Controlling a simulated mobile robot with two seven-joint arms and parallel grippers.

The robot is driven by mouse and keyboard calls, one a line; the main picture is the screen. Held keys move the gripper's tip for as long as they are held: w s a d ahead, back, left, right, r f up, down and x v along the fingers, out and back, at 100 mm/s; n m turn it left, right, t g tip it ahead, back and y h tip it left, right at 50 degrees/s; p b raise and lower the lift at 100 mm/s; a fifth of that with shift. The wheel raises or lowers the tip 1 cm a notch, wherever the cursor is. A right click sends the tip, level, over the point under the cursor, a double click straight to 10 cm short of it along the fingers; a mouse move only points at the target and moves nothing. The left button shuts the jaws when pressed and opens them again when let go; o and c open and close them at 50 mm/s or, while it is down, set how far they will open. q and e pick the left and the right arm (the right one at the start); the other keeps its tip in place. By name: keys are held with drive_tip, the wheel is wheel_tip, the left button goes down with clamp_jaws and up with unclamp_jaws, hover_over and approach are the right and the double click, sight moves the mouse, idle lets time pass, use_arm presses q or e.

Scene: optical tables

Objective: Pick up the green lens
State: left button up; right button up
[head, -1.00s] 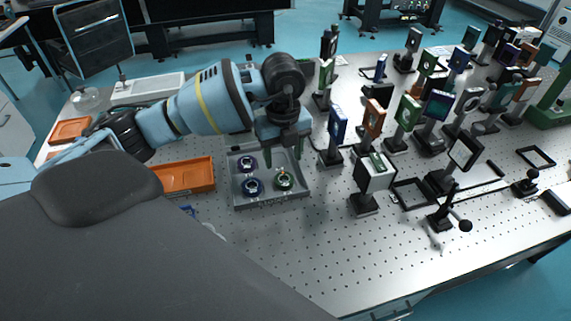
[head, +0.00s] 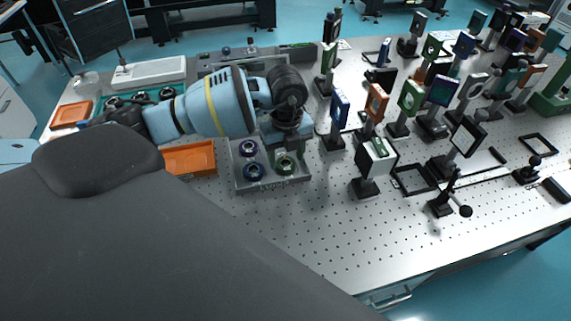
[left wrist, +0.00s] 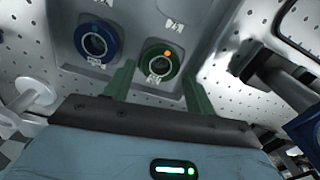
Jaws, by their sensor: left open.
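The green lens (head: 286,164) sits at the right side of a grey tray (head: 273,185) in the head view, partly hidden by my gripper. In the left wrist view the green lens (left wrist: 161,62) is a dark green ring lying in its place, with an orange dot on it. My left gripper (head: 287,150) is right above the lens, pointing down. In the left wrist view its two green fingers (left wrist: 159,78) are apart, one on each side of the lens's near part; contact cannot be told. My right gripper is not in view.
An orange tray (head: 190,158) stands to the left. Mounted optics, such as a blue-framed one (head: 340,108), stand close on the right. The front tabletop is clear.

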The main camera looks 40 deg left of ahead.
use_arm(q)
drive_tip(key=shift+f, duration=0.95)
drive_tip(key=c, duration=0.7)
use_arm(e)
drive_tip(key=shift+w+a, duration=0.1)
use_arm(q)
drive_tip(key=shift+r, duration=0.15)
drive_tip(key=shift+c, duration=0.2)
